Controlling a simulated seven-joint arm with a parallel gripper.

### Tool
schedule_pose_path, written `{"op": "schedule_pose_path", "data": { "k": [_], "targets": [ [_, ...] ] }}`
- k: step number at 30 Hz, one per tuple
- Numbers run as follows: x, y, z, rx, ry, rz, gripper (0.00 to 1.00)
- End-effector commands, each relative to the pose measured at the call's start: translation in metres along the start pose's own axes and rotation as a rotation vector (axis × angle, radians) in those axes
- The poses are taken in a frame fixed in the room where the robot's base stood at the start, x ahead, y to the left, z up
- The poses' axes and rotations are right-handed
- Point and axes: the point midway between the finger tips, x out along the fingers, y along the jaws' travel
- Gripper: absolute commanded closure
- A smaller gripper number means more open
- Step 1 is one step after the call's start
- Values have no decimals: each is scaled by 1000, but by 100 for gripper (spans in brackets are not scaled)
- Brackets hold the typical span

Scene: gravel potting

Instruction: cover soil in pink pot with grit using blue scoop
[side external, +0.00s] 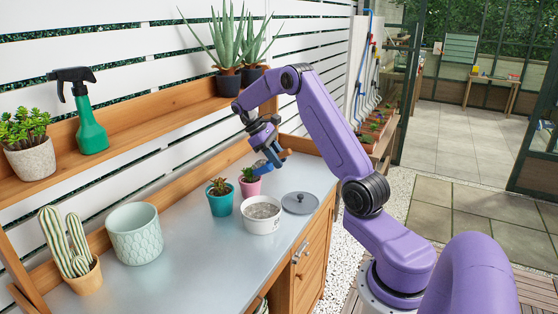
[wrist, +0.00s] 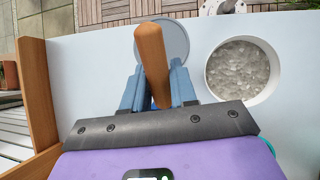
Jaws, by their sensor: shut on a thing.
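My gripper (side external: 271,155) is shut on the wooden handle (wrist: 152,55) of the blue scoop. The handle lies between the blue fingers in the wrist view. In the side view the scoop's blue end (side external: 261,168) is just above the pink pot (side external: 250,188), close to its small plant. The scoop looks tilted; what it holds cannot be seen. The pink pot's soil is mostly hidden. A white tub of grey grit (side external: 262,226) stands in front of the pink pot; it also shows in the wrist view (wrist: 271,92).
A teal pot (side external: 222,204) with a succulent stands close left of the pink pot. A grey lid (side external: 299,208) lies right of the tub. A pale green planter (side external: 136,248) and potted cactus (side external: 86,278) stand left. The counter's front middle is clear.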

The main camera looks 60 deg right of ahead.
Motion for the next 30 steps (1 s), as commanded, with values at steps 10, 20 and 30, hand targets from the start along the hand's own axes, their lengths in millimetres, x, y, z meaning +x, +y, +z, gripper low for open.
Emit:
{"op": "schedule_pose_path", "data": {
  "k": [10, 20, 30],
  "targets": [
    [-11, 1, -3, -14, -86, 2, 100],
    [-19, 3, -6, -26, -169, 1, 100],
    [-12, 2, -2, -15, -90, 1, 100]
  ]
}}
